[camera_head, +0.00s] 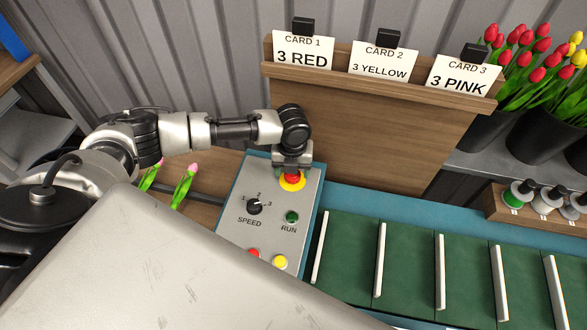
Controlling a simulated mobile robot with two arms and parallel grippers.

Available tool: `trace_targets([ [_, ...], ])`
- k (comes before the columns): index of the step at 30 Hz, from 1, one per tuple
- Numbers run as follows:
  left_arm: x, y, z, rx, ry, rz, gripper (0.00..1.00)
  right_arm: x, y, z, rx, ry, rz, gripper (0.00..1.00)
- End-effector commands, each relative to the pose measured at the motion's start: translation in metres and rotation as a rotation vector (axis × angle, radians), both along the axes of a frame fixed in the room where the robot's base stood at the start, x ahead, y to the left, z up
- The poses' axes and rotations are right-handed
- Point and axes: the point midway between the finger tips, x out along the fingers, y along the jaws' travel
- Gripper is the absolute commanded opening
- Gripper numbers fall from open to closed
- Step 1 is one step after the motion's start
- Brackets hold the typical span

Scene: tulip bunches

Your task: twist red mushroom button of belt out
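The red mushroom button (292,178) sits on a yellow ring (292,187) near the top of the grey control panel (235,214). My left gripper (292,168) comes from above and is right at the button, covering its upper part. The finger opening is hidden, so I cannot tell whether it is closed on the button. The green conveyor belt (350,258) with white slats runs right from the panel. My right gripper is not in view.
The panel also has a SPEED knob (254,207), a green RUN button (291,217), a small red button (254,253) and a yellow one (280,262). A wooden board with cards (378,66) stands behind. Tulips in dark pots (490,130) and a spool rack (541,216) are at right.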

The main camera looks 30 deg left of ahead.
Motion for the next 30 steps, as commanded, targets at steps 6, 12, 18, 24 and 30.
trace_targets([
  [6,0.000,0.000,0.028,0.000,0.001,-0.001,0.66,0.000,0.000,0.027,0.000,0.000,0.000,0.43],
  [12,0.000,0.000,0.047,0.000,0.001,-0.001,0.66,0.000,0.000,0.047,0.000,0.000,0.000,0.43],
  [18,-0.001,0.000,0.052,0.001,0.001,-0.001,0.66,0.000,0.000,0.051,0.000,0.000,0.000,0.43],
  [24,0.000,0.000,0.051,0.000,0.001,-0.001,0.66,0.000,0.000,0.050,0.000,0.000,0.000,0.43],
  [30,0.000,0.000,0.051,0.000,0.000,-0.001,0.66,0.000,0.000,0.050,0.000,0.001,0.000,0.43],
])
